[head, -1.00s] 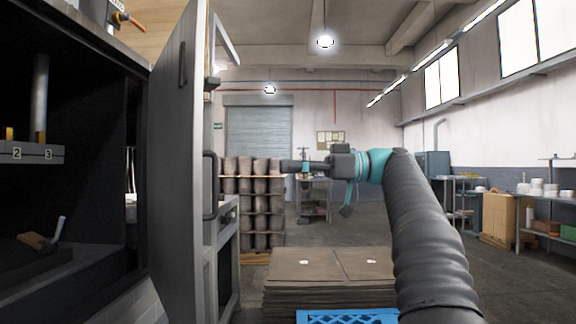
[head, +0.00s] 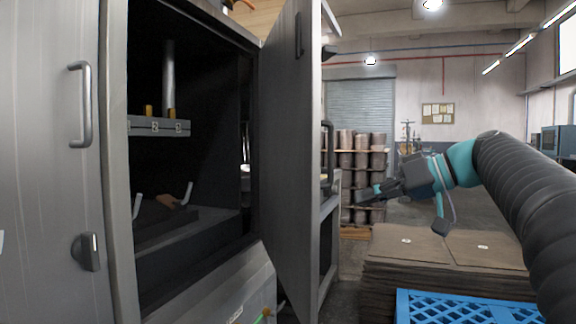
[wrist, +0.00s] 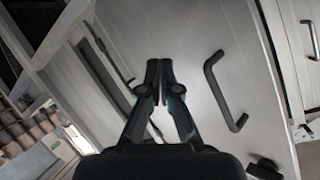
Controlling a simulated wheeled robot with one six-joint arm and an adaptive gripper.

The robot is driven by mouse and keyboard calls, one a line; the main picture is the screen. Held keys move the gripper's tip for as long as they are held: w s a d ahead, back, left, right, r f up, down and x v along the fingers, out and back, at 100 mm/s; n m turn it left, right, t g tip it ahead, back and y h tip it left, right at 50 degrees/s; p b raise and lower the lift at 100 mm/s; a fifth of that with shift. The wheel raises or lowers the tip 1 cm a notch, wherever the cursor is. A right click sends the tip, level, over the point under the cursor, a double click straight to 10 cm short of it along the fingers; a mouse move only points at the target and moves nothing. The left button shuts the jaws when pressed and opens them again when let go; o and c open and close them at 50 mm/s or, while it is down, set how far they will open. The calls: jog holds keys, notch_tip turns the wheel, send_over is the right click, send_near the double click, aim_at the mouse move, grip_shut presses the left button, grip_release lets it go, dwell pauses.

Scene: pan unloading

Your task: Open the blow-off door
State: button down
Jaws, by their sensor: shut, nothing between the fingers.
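A dark cabinet in the head view has one grey door (head: 287,150) swung wide open, standing edge-on to the right of the opening. To the left is a shut metal door (head: 55,190) with a bar handle (head: 80,105) and a dark latch (head: 88,252). I cannot tell which is the blow-off door. My gripper (head: 364,195) is right of the open door, pointing left, shut and empty. In the wrist view my gripper (wrist: 158,66) is in front of a pale panel with a dark bar handle (wrist: 225,90) to its right, not touching that handle.
Inside the cabinet are a numbered block (head: 158,127) and a brown piece (head: 168,201) by upright prongs. Stacked dark pots (head: 362,165) stand behind. Floor beyond the sheets is clear.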

jog(key=s+a+f+m+g+h+b, duration=0.1)
jog(key=s+a+f+h, duration=0.2)
jog(key=f, duration=0.5)
jog(key=s+a+f+m+h, duration=0.1)
jog(key=s+f+h, duration=0.2)
jog(key=s+f, duration=0.4)
jog(key=s+a+f+m+g+h+b, duration=0.1)
jog(key=s+a+f+h, duration=0.15)
jog(key=f, duration=0.75)
jog(key=n+t+h+b, duration=0.7)
jog(key=n+t+h, duration=0.2)
jog(key=t+h, duration=0.3)
send_near(295, 163)
jog(key=s+a, duration=0.4)
jog(key=a, duration=0.2)
jog(key=shift+m+h, duration=0.25)
jog(key=shift+m, duration=0.05)
jog(key=x, duration=0.4)
jog(key=d+b+x, duration=0.1)
jog(key=x, duration=0.2)
jog(key=s+d+x, duration=0.1)
jog(key=x, duration=0.3)
jog(key=shift+w+d+f+b, duration=0.15)
jog(key=shift+w+d+b, duration=0.05)
jog(key=shift+d+b, duration=0.1)
jog(key=shift+w+d, duration=0.15)
jog(key=shift+d, duration=0.3)
